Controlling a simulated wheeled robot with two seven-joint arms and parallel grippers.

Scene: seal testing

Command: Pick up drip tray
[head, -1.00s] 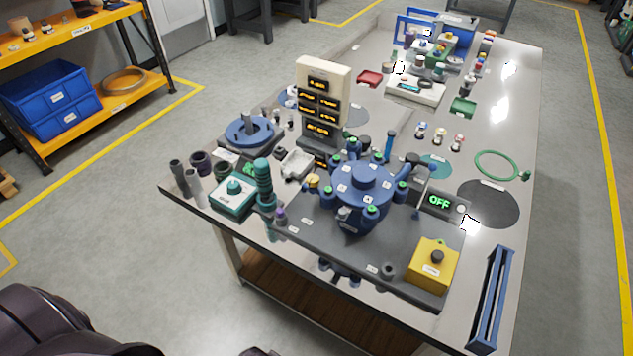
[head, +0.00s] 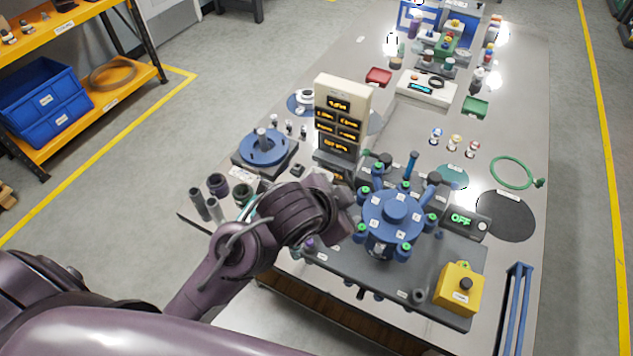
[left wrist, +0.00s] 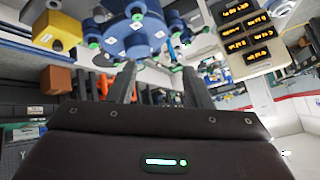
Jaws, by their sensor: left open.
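A small pale tray, which looks like the drip tray, is hidden in the head view behind my left arm. It lay in front of the display tower (head: 340,118), left of the blue round fixture (head: 394,212). I cannot make it out clearly in the left wrist view. My left gripper (left wrist: 160,78) is open, with both fingers apart and nothing seen held between them. In the head view my left wrist is over the table's near side, just left of the blue fixture; its fingertips are hard to see there. My right gripper is not in view.
The blue fixture stands close to the left gripper and shows in the left wrist view (left wrist: 135,35). A yellow button box (head: 458,290) and blue rack (head: 513,308) stand at the near right. Dark cups (head: 217,184) and a blue round stand (head: 264,148) are at the left.

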